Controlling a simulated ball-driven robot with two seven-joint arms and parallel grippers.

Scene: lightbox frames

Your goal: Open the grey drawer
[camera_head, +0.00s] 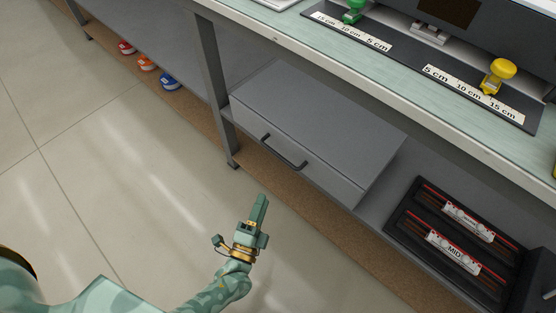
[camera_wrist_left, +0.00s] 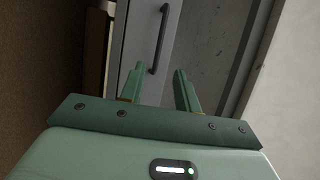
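The grey drawer (camera_head: 300,156) sits on the lower shelf under the workbench, its front closed flush with its box as far as I can see. A dark bar handle (camera_head: 284,152) runs across its front; the handle also shows in the left wrist view (camera_wrist_left: 159,40). My left gripper (camera_head: 258,208) is in front of and below the handle in the head view, apart from it. In the left wrist view the left gripper's two fingers (camera_wrist_left: 158,84) are spread with nothing between them, and the handle lies beyond the fingertips. My right gripper is not in view.
A bench leg (camera_head: 213,85) stands just left of the drawer. The benchtop (camera_head: 284,35) overhangs behind. The floor (camera_head: 125,150) before the drawer is clear.

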